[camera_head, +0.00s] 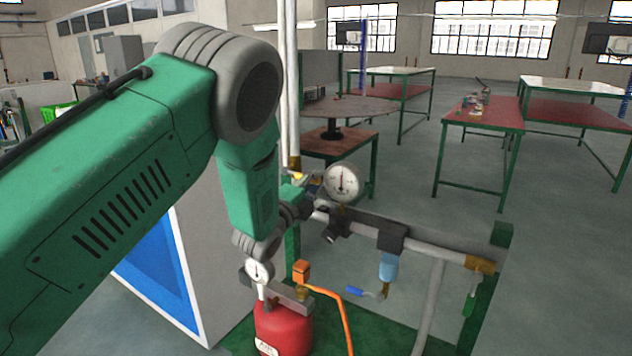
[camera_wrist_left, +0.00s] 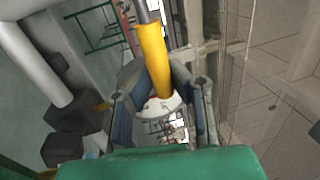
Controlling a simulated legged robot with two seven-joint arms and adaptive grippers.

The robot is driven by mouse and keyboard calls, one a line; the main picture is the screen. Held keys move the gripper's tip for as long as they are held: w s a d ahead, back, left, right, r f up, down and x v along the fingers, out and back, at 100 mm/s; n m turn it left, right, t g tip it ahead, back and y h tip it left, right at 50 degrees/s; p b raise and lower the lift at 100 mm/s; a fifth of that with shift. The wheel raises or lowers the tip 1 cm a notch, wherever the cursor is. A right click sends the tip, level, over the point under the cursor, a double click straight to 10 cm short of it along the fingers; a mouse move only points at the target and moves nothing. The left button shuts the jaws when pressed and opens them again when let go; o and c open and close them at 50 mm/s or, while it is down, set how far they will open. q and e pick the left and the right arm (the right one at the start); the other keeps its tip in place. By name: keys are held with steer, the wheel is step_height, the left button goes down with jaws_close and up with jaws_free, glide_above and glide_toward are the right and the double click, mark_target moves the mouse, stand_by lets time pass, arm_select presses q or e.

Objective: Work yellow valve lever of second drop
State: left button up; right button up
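The yellow valve lever (camera_wrist_left: 153,58) shows large in the left wrist view, with a grey stem at its upper end. My left gripper (camera_wrist_left: 161,75) has one finger on each side of it. The fingertips come close to the lever's sides, but whether both touch it is unclear. In the head view, my left gripper (camera_head: 308,186) is partly hidden by my own arm, just left of the round gauge (camera_head: 342,182). A small yellow part (camera_head: 297,177) shows beside it, possibly the lever. My right gripper is out of view.
A grey pipe (camera_head: 435,250) runs right from below the gauge. A blue-handled valve (camera_head: 365,292) hangs under it. A red gas cylinder (camera_head: 283,328) with an orange hose (camera_head: 341,308) stands below my wrist. A white-and-blue cabinet (camera_head: 165,275) is at left. Tables (camera_head: 485,118) stand farther back.

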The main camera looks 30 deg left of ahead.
arm_select(q)
steer(key=o, duration=0.4)
steer(key=shift+s+f, duration=0.1)
steer(key=shift+f, duration=0.2)
steer(key=shift+c, duration=0.2)
steer(key=shift+r, duration=0.15)
steer(key=shift+s, duration=0.1)
steer(key=d+v, duration=0.1)
steer(key=v, duration=1)
steer(key=shift+s+a, duration=0.35)
steer(key=shift+a, duration=0.1)
steer(key=shift+f, duration=0.2)
